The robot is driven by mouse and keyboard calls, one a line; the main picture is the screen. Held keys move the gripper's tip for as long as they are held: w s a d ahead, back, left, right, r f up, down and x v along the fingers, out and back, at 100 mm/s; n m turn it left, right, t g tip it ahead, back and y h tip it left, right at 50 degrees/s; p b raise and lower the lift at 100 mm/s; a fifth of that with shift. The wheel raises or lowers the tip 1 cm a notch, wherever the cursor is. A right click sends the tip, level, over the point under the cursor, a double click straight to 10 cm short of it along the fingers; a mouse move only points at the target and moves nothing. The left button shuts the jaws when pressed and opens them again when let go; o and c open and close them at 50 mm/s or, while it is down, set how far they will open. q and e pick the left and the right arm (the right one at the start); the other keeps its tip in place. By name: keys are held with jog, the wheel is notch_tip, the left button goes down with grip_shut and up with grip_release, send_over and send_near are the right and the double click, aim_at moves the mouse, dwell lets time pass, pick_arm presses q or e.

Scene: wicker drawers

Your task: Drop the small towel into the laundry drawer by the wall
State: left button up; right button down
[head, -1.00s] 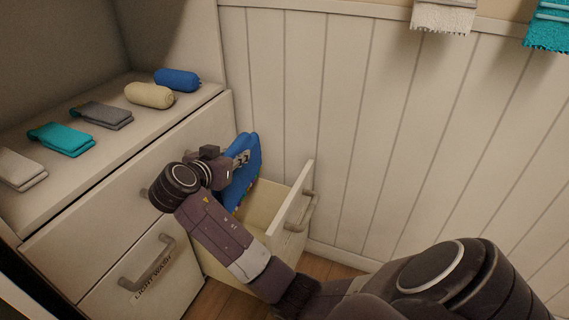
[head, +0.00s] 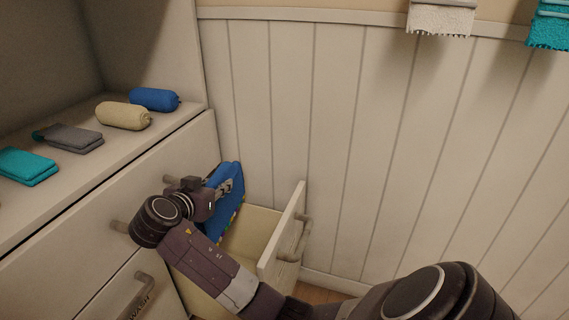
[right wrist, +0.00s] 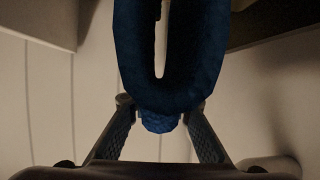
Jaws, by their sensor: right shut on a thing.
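A small blue towel (head: 226,194) hangs from my right gripper (head: 222,190) in the head view. The gripper is shut on it, and the towel also shows between the fingers in the right wrist view (right wrist: 165,90). The open drawer (head: 292,222) by the white panelled wall is pulled out, and its pale inside shows beneath and right of the towel. The towel's lower edge is at or just above the drawer's back opening; the exact height is hard to tell. My right forearm covers part of the drawer. My left gripper is not in view.
On the cabinet top lie a blue roll (head: 154,100), a beige roll (head: 124,116), a folded grey towel (head: 72,139) and a folded teal towel (head: 27,166). A closed drawer with a handle (head: 135,297) and a WASH label is at lower left. White (head: 440,20) and teal (head: 549,25) towels hang on the wall.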

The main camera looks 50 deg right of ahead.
jog(key=shift+f, duration=0.25)
jog(key=c, duration=1.7)
grip_release()
jog(key=shift+o, duration=0.2)
jog(key=shift+a, duration=0.1)
jog(key=v, duration=1.1)
jog(key=shift+s+a+r, duration=0.1)
jog(key=shift+s+a, duration=0.1)
jog(key=shift+a, duration=0.1)
jog(key=shift+s, duration=0.1)
